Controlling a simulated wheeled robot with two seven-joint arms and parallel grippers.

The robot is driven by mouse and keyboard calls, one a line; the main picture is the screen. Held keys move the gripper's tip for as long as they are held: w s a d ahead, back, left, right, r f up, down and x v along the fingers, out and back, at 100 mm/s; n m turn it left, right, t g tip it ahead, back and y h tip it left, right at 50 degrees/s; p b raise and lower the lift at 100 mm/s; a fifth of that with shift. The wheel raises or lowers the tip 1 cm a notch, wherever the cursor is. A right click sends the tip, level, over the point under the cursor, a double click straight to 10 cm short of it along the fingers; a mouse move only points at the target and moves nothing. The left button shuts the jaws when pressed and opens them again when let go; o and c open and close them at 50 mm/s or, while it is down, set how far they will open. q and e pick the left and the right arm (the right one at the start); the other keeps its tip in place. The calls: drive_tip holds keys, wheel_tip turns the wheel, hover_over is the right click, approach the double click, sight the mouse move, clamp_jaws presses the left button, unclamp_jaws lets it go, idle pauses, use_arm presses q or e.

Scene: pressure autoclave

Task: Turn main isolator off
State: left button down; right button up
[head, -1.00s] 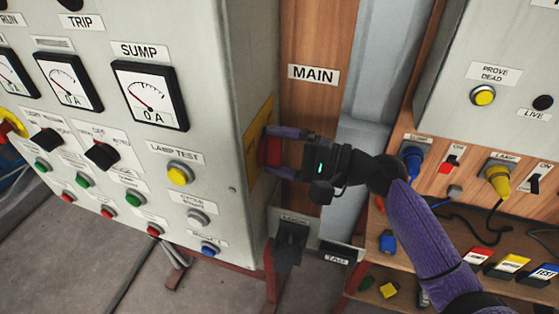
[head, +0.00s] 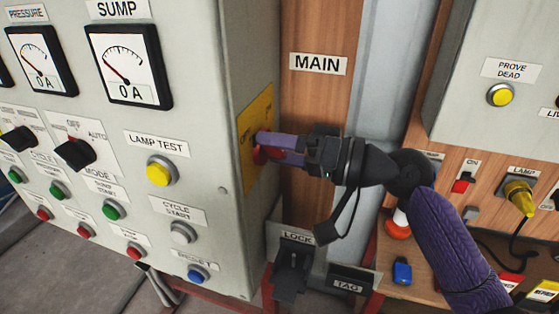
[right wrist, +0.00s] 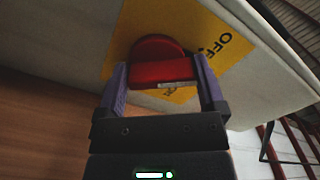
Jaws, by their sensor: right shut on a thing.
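The main isolator's red rotary handle (head: 262,156) sits on a yellow plate (head: 254,118) on the side face of the grey control cabinet. My right gripper (head: 268,147) reaches it from the right and is shut on it. In the right wrist view, the red handle (right wrist: 160,68) lies between the two purple fingers, one on each side. The word OFF on the plate (right wrist: 222,45) shows tilted, to the right of the handle. Other lettering by the handle is partly hidden. My left gripper is not in view.
The cabinet front (head: 120,205) carries meters, black selectors and coloured buttons. Below my right gripper are a black LOCK fitting (head: 292,268) and a TAG holder (head: 350,281). A wooden panel with a yellow plug (head: 519,196) and a shelf stand at right.

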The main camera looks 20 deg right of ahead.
drive_tip(key=shift+n+b, duration=0.5)
drive_tip(key=shift+n, duration=0.2)
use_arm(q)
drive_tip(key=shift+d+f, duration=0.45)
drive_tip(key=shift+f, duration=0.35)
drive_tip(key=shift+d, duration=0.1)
